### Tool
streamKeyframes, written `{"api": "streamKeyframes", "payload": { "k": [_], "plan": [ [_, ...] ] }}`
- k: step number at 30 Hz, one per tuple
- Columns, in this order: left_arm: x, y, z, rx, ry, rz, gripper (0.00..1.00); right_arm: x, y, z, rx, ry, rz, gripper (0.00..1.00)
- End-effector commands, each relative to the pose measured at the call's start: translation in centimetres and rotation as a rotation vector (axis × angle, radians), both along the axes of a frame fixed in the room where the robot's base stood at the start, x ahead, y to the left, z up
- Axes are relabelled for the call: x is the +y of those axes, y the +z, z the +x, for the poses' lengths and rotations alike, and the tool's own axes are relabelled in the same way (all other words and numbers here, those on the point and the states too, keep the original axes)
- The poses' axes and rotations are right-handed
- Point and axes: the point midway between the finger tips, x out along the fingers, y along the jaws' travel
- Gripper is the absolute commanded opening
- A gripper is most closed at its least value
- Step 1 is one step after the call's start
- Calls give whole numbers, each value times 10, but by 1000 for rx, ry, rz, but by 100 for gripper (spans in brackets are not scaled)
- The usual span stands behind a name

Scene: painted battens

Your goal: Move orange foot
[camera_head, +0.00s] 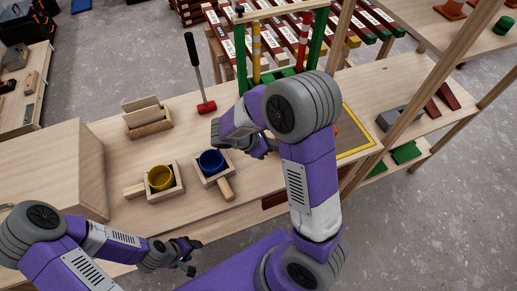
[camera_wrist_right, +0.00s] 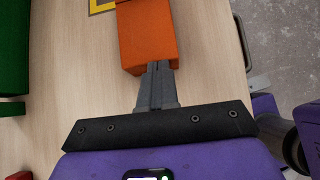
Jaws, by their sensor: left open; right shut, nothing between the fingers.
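The orange foot (camera_wrist_right: 147,35) lies on the wooden bench top, its far end cut off by the top edge of the right wrist view. In the head view my right arm hides most of it. My right gripper (camera_wrist_right: 158,68) is shut and empty, its fingertips right at the foot's near end; whether they touch it I cannot tell. In the head view the right gripper (camera_head: 266,147) is partly hidden by its own arm. My left gripper (camera_head: 188,257) is open and empty near the bench's front edge.
Blue (camera_head: 211,162) and yellow (camera_head: 160,178) cups sit in wooden holders left of my right gripper.

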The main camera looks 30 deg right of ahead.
Motion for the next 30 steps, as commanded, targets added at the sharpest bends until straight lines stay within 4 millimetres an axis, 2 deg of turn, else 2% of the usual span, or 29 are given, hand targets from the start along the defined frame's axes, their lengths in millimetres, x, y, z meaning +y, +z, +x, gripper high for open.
{"api": "streamKeyframes", "payload": {
  "k": [1, 6, 9, 13, 18, 30],
  "plan": [
    [0, 4, 0, 1, 1, 1, 53, -17, 2, -4, 1, -7, 0, 0],
    [1, 9, 0, 1, 2, 1, 53, -68, 1, -13, 1, -9, -1, 0],
    [1, 12, 0, 1, 2, 1, 53, -96, 0, -17, 1, -11, 0, 0],
    [0, 13, 0, 1, 1, 1, 53, -120, -1, -19, 1, -8, 0, 0],
    [0, 13, 0, 1, 1, 1, 53, -130, -1, -19, 2, -2, 1, 0],
    [0, 15, 0, 1, 1, 1, 53, -126, 2, -18, 0, -2, 2, 0]
  ]
}}
